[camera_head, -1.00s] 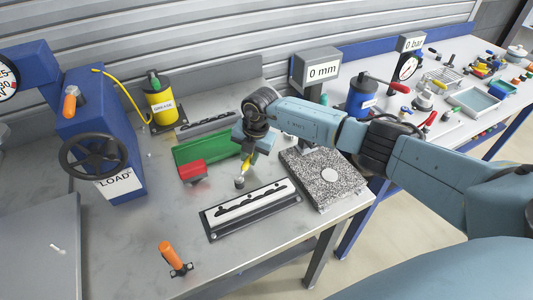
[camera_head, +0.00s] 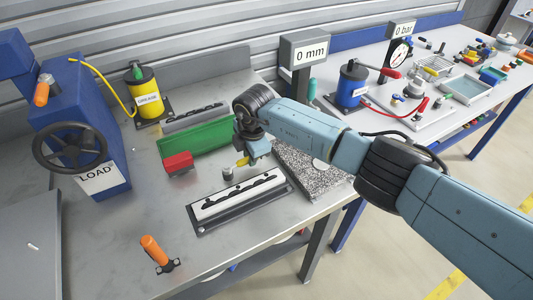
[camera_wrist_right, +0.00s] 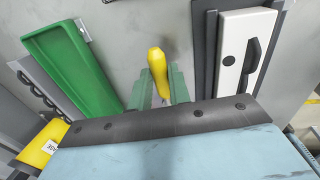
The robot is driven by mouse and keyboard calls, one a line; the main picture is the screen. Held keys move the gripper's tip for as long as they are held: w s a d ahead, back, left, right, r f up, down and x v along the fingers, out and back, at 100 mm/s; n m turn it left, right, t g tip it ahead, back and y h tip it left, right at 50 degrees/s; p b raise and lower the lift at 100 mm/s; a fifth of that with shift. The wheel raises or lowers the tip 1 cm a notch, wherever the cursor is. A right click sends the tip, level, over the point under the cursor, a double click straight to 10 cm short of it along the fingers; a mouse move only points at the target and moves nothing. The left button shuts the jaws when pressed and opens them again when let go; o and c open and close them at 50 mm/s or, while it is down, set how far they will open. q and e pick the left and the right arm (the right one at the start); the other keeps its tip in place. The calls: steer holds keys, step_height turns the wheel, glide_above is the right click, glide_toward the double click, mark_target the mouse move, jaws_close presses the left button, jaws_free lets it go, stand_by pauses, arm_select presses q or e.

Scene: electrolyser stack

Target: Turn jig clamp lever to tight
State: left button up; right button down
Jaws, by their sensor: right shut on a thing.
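The jig clamp lever (camera_head: 242,162) is a short yellow handle on a small grey post (camera_head: 228,173), on the bench between the green tray and the black-and-white slotted plate. My right gripper (camera_head: 250,157) comes in from the right and is shut on the lever. In the right wrist view the yellow lever (camera_wrist_right: 158,68) stands between the two green fingers (camera_wrist_right: 160,88). The gripper hides part of the lever in the head view. I see no marking that shows tight. My left gripper is out of view.
The green tray (camera_head: 200,136) with a red block (camera_head: 178,163) lies behind the post; the slotted plate (camera_head: 238,201) lies in front. A speckled stone plate (camera_head: 305,177) sits under my right arm. An orange-handled tool (camera_head: 154,250) stands front left. The bench between is clear.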

steer(key=shift+s, duration=0.1)
stand_by(0.5)
steer(key=c, duration=1.3)
jaws_free()
steer(key=shift+r, duration=0.1)
step_height(320, 180, up, 13)
steer(key=s+d, duration=0.1)
steer(key=s, duration=0.1)
steer(key=shift+s, duration=0.2)
